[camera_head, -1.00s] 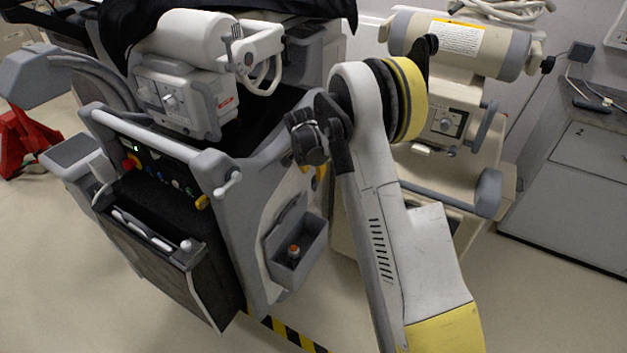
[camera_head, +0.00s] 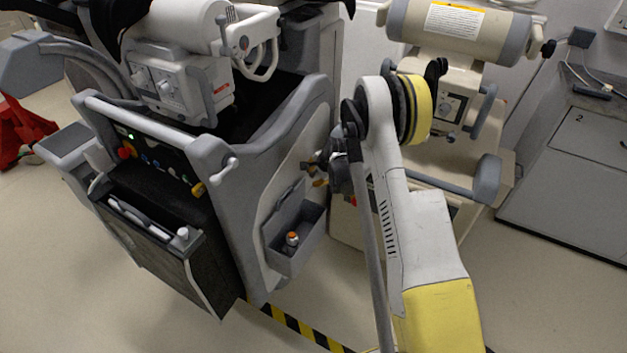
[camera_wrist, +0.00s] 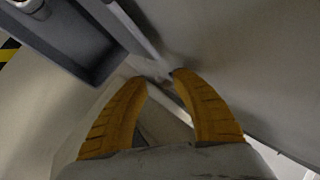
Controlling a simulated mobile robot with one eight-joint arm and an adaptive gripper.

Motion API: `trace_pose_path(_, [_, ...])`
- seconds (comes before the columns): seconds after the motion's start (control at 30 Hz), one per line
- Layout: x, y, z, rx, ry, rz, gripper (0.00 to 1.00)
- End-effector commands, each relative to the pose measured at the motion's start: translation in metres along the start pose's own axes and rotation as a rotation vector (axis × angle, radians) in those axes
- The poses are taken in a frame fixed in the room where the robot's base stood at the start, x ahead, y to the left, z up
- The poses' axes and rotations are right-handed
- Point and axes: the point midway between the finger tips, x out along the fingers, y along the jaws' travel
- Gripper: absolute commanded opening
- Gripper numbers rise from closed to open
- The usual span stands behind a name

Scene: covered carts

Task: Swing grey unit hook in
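The grey unit (camera_head: 255,190) is the large cart at left, with a grey side pocket (camera_head: 296,240) on its right side. My gripper (camera_head: 314,174) is beside that side panel, just above the pocket. In the wrist view, my gripper's yellow fingers (camera_wrist: 161,77) are open, with a gap between the tips. The pocket (camera_wrist: 75,38) shows at upper left there. A pale narrow strip (camera_wrist: 150,66) shows at the fingertips; I cannot tell whether it is the hook or part of the panel. No hook is clearly made out on the side panel.
A beige cart (camera_head: 350,225) with a grey handle (camera_head: 485,178) stands close behind my arm. A grey cabinet (camera_head: 570,175) is at right. Striped tape (camera_head: 300,325) marks the floor, which is clear in front.

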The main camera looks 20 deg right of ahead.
Motion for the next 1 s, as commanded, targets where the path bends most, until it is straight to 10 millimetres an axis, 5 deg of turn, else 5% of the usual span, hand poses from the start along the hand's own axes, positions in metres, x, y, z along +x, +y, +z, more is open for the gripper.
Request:
trace_pose_path(0.37, [0.007,-0.0003,0.0,0.0,0.0,0.001,0.32])
trace_pose_path(0.5, [0.0069,-0.0002,0.0001,0.0,0.0,0.001,0.0])
trace_pose_path(1.0, [0.0097,-0.0057,0.0066,0.09,0.06,-0.001,0.0])
